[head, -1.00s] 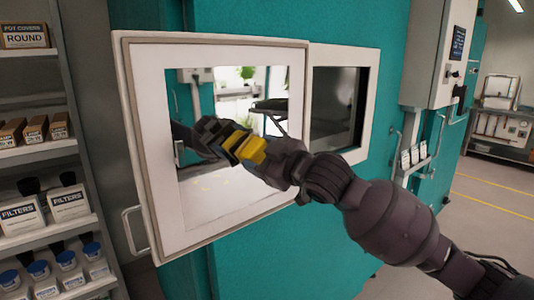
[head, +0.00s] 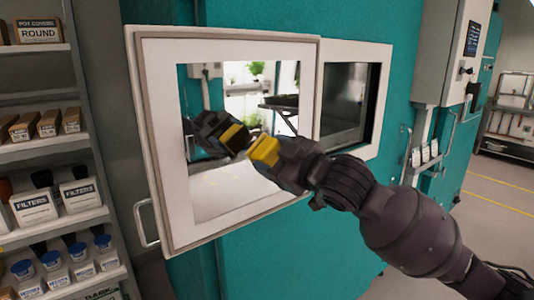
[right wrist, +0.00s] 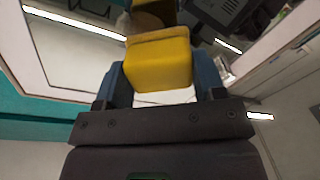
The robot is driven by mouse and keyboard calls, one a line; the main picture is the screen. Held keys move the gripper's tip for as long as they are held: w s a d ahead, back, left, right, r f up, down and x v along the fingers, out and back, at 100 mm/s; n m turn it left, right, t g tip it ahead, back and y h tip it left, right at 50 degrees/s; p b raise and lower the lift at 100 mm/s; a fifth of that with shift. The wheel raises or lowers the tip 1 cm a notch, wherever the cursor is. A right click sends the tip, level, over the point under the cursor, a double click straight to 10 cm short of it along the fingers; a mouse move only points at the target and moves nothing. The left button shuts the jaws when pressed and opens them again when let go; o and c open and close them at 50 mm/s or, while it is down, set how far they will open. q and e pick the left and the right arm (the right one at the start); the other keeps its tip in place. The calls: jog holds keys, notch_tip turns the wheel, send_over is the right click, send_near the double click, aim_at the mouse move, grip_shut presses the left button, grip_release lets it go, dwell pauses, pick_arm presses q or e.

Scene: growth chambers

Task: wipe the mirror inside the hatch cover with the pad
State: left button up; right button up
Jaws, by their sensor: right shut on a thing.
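The hatch cover (head: 164,150) stands open, a white-framed panel with a mirror (head: 215,200) inside it. My right gripper (head: 272,158) is in front of the mirror, shut on a yellow pad (head: 263,150). The pad also shows between the blue fingers in the right wrist view (right wrist: 158,65). The mirror reflects the gripper and pad; a gap shows between the pad and its reflection, so the pad is apart from the glass. No clear smudge can be made out on the mirror. My left gripper is not in view.
The hatch opening (head: 348,105) lies right of the cover, in a teal chamber wall (head: 270,255). A metal handle (head: 144,224) is on the cover's left edge. Shelves (head: 45,150) with boxes and bottles stand at the left. A control box (head: 446,55) is at the right.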

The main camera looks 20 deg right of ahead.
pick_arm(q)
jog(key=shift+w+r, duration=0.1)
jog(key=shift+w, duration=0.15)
pick_arm(e)
jog(key=v, duration=0.6)
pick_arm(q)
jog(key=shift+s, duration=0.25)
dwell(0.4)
pick_arm(e)
jog(key=shift+w+a+f+h, duration=0.1)
jog(key=shift+w+a+h, duration=0.05)
jog(key=shift+w+a, duration=0.35)
jog(key=shift+w+a+f+h, duration=0.15)
jog(key=shift+w+a, duration=0.1)
jog(key=shift+w, duration=0.3)
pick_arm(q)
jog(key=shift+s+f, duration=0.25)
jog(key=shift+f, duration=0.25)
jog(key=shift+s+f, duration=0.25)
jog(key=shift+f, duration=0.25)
pick_arm(e)
jog(key=shift+m+t+h, duration=0.3)
jog(key=shift+m, duration=0.1)
jog(key=shift+a+f+x, duration=0.15)
jog(key=shift+f+x, duration=0.05)
jog(key=shift+x, duration=1.05)
jog(key=shift+a+f+x, duration=0.15)
jog(key=shift+x, duration=1.15)
jog(key=shift+s, duration=0.15)
